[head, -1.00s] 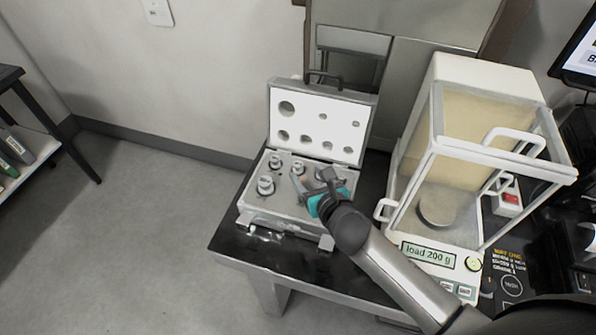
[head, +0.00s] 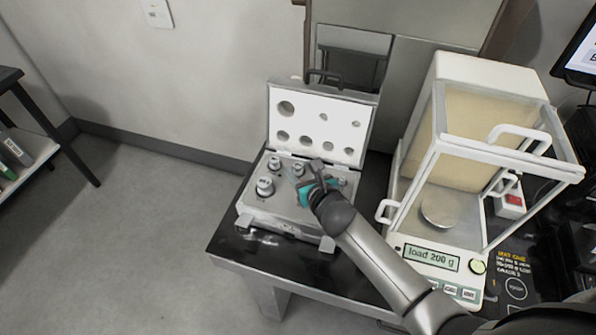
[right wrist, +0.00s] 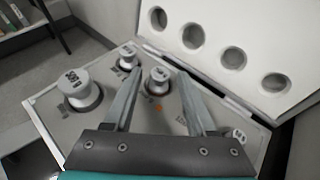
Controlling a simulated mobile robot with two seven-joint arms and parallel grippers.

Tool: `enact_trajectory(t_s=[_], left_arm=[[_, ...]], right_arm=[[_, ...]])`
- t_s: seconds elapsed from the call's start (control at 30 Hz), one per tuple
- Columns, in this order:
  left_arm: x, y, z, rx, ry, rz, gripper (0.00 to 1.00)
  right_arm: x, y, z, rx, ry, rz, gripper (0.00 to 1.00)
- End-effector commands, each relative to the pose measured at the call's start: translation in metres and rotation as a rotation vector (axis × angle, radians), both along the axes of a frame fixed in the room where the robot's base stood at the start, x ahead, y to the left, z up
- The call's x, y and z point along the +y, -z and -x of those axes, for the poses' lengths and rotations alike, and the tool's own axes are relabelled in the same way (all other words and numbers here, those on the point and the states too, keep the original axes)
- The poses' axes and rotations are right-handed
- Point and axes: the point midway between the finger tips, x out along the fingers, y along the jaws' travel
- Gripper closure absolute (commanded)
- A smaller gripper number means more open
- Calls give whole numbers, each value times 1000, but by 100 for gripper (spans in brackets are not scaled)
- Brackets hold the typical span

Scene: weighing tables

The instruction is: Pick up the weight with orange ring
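The open weight case (head: 330,215) stands on the black table and holds several silver weights. One weight (right wrist: 160,78) shows small orange marks at its base in the right wrist view; it also shows in the head view (head: 298,169), where I cannot make out the orange. My right gripper (right wrist: 160,73) is open, with its two fingers on either side of that weight in the picture. I cannot tell whether the fingers touch it. In the head view the right gripper (head: 304,170) is over the case. My left gripper is not in view.
A larger weight (right wrist: 80,88) and a small weight (right wrist: 127,57) stand left of the fingers. The raised lid (head: 318,135) with round recesses is behind. A glass-sided balance (head: 432,258) reading "load 200 g" stands to the right.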

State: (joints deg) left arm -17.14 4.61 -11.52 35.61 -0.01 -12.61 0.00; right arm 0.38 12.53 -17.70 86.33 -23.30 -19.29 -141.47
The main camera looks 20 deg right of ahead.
Motion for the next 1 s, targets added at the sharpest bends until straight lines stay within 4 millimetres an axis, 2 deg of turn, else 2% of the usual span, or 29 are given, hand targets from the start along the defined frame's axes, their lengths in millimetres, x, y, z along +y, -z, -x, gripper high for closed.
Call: enact_trajectory(t_s=[0.07, 0.47, 1.0], left_arm=[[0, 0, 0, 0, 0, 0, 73], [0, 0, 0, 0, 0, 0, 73], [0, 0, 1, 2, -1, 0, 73]], right_arm=[[0, 0, 0, 0, 0, 0, 54], [0, 0, 0, 1, 0, 0, 99], [0, 0, 0, -1, 0, 0, 100]])
